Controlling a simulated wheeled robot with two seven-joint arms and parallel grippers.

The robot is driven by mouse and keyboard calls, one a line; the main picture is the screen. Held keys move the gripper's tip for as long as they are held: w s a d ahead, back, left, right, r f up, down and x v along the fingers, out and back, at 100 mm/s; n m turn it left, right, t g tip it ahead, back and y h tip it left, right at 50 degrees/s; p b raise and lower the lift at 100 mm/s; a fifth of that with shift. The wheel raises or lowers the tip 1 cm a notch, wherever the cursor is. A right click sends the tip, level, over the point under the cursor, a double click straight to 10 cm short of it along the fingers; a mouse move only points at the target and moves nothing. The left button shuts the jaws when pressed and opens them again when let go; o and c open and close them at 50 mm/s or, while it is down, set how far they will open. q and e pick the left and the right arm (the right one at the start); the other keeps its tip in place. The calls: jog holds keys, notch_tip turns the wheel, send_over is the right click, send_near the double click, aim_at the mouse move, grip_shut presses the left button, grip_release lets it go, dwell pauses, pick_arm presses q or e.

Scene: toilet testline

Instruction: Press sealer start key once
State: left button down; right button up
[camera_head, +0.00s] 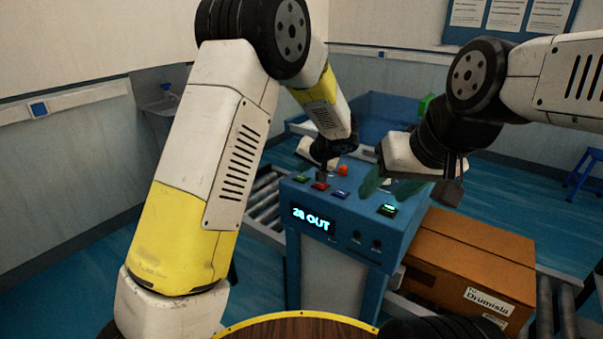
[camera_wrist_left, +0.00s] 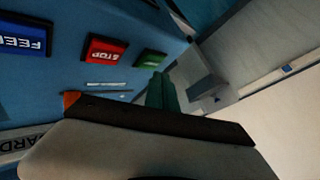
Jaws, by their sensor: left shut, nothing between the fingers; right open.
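The blue sealer console (camera_head: 345,225) stands in the middle of the head view, its display reading "28 OUT". On its top are a green key (camera_head: 302,178), a red key (camera_head: 320,186) and a blue key (camera_head: 340,194). The left wrist view shows this green key (camera_wrist_left: 152,58), label unreadable, beside the red STOP key (camera_wrist_left: 106,50) and the blue FEED key (camera_wrist_left: 24,40). My left gripper (camera_head: 322,173) is shut and empty over the console's back left; its green fingertips (camera_wrist_left: 160,90) appear close to the green key, contact unclear. My right gripper (camera_head: 388,184) is open above the console's right side.
An orange part (camera_head: 343,170) stands behind the keys. A cardboard box (camera_head: 470,262) sits right of the console on rollers. A roller conveyor (camera_head: 265,205) runs at left. A blue stool (camera_head: 585,172) stands far right.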

pick_arm(q)
jog(key=shift+f, duration=0.1)
dwell(0.7)
jog(key=shift+f, duration=0.3)
